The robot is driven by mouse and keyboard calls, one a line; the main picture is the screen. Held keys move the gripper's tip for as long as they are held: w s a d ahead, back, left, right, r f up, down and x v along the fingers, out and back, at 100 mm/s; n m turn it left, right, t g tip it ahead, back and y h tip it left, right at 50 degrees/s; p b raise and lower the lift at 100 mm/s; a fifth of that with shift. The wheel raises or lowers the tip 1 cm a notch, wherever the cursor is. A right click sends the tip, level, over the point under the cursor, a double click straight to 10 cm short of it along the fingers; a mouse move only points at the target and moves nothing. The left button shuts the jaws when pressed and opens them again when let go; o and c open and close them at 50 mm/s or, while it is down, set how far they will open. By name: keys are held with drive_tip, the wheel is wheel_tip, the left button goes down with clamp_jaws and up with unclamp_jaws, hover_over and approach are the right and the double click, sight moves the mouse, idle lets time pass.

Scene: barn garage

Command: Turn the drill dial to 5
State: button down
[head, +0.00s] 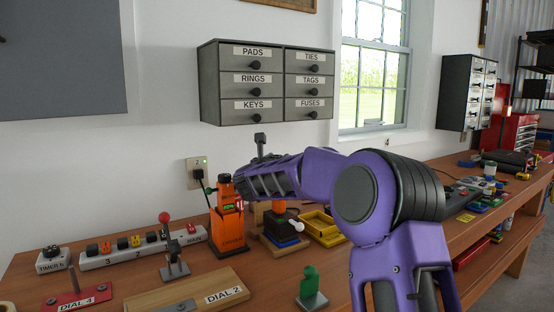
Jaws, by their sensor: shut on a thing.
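An orange and black upright unit (229,228) with a small green display stands on the workbench, left of centre in the head view. My gripper (238,182) reaches in from the right at the height of its top. Its fingertips meet the upper part of the unit, and the jaws are shut on a small part there. That part, likely the drill dial, is mostly hidden by the fingers, and no dial number can be read. A second orange and black tool (282,222) stands just to the right, partly behind my arm.
A power strip (143,246) and a timer (52,260) lie to the left. A wooden board (187,295) marked DIAL 2, a red-knobbed lever (172,258) and a green piece (310,285) are in front. A yellow tray (322,230) sits behind my arm. Labelled drawers (266,84) hang above.

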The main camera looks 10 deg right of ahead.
drive_tip(key=m+g+h, duration=0.2)
drive_tip(key=h, duration=0.1)
drive_tip(key=shift+a+m+h, duration=0.15)
drive_tip(key=shift+m+h, duration=0.15)
drive_tip(key=shift+m, duration=0.1)
drive_tip(key=shift+m+g+h+p, duration=0.65)
drive_tip(key=shift+m+g+h, duration=0.25)
drive_tip(key=shift+g+h, duration=0.2)
drive_tip(key=shift+r+m+g+h+p, duration=0.15)
drive_tip(key=shift+m+g+h+p, duration=0.8)
drive_tip(key=shift+g+p, duration=0.25)
drive_tip(key=shift+m+g+h+p, duration=0.35)
drive_tip(key=shift+m+g+p, duration=0.3)
drive_tip(key=shift+p, duration=0.5)
drive_tip(key=shift+d+f+m+g+h+p, duration=0.2)
drive_tip(key=shift+m+g+h+p, duration=0.2)
drive_tip(key=shift+g+p, duration=0.45)
drive_tip(key=shift+c, duration=1.9)
unclamp_jaws()
